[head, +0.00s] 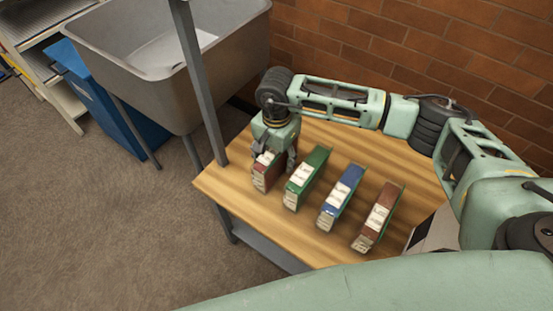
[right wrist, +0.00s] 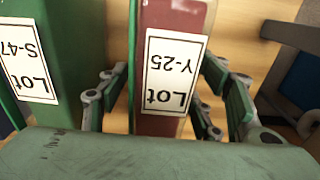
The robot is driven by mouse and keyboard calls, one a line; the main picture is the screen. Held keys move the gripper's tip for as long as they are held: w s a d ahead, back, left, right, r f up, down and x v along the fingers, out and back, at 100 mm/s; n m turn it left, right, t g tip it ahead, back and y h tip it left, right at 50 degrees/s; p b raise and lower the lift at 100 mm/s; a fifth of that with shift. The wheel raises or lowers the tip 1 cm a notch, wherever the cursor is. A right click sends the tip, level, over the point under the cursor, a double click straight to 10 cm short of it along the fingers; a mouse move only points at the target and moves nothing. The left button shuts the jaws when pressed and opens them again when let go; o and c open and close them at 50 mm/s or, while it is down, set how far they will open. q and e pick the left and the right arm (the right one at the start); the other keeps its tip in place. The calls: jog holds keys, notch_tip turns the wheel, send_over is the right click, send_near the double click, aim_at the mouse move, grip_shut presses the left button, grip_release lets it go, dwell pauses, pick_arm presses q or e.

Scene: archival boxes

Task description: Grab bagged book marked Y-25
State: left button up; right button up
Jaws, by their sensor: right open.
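The red book marked Lot Y-25 (right wrist: 172,118) stands upright in the right wrist view, its white label upside down. In the head view it is the leftmost of the row of books (head: 265,180), partly hidden by my gripper. My right gripper (head: 275,160) is over its top. In the right wrist view the open fingers (right wrist: 172,100) are on either side of the red book, with the left finger between it and the green book. My left gripper is not in view.
A green book marked Lot S-47 (right wrist: 75,60) stands close beside the red one. A blue book (head: 343,192) and a brown-red book (head: 385,212) follow along the wooden table (head: 225,185). A grey post (head: 198,80) and metal sink (head: 120,60) are at left, a brick wall behind.

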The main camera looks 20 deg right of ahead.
jog(key=shift+f, duration=0.45)
jog(key=shift+r, duration=0.1)
grip_shut()
